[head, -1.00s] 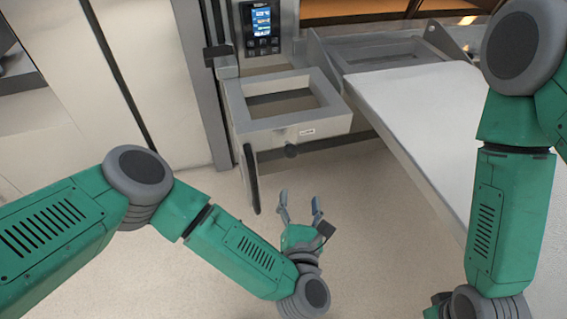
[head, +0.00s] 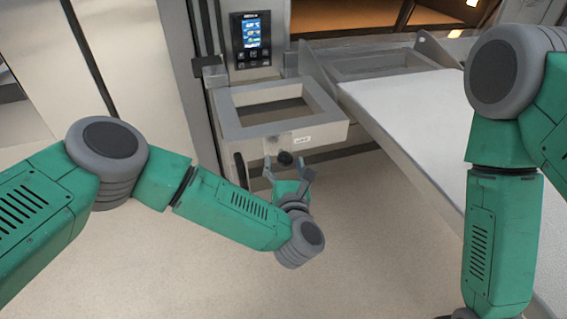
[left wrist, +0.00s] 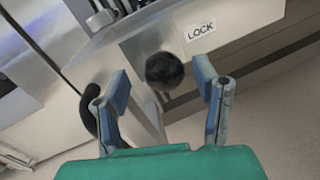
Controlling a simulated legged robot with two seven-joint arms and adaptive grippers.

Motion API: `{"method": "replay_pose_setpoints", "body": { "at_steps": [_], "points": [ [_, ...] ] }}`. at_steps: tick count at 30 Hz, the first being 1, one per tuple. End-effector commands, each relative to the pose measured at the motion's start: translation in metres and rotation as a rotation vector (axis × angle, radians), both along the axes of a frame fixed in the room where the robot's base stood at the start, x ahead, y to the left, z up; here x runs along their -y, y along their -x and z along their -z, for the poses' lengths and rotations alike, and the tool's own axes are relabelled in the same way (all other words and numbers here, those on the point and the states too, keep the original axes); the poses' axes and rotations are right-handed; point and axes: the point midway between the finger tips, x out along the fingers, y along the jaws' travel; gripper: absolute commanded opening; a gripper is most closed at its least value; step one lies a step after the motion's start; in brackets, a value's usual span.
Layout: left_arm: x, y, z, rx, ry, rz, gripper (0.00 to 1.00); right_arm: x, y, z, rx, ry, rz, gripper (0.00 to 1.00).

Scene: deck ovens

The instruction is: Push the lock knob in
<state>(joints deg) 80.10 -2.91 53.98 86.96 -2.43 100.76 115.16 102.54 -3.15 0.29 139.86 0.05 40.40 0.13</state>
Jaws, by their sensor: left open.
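The lock knob (head: 285,158) is a round black knob on the front face of the grey metal frame, beside a small white label. In the left wrist view the knob (left wrist: 164,70) shows large, just left of the label (left wrist: 200,30) reading "LOCK". My left gripper (head: 287,172) is open, its two fingers pointing at the frame's front. In the left wrist view the knob appears between the fingertips (left wrist: 160,88) and a little beyond them. I cannot tell whether anything touches it. My right gripper is out of view; only its arm shows at right.
The open rectangular frame (head: 233,124) juts out below a control panel with a lit screen (head: 251,33). A black vertical handle (head: 241,171) stands left of the knob. A long white-topped loader (head: 408,118) extends at right. The floor (head: 350,240) below is clear.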

Motion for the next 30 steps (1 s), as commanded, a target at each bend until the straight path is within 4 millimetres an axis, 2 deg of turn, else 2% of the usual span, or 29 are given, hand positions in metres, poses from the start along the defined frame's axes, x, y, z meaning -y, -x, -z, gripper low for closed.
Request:
{"method": "replay_pose_setpoints", "body": {
  "at_steps": [6,15,20,25,30],
  "points": [
    [-0.002,-0.018,0.000,0.001,0.000,0.000,0.56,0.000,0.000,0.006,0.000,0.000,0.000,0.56],
    [-0.003,-0.020,0.000,0.000,0.002,0.001,0.56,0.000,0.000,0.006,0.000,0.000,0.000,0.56],
    [-0.003,-0.020,0.000,0.000,0.001,0.001,0.00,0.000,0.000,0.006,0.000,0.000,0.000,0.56],
    [-0.003,-0.022,0.000,0.001,-0.001,-0.001,0.00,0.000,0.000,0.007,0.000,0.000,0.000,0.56],
    [-0.010,-0.042,0.002,0.003,0.000,-0.004,0.00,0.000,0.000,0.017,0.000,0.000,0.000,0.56]
  ]
}}
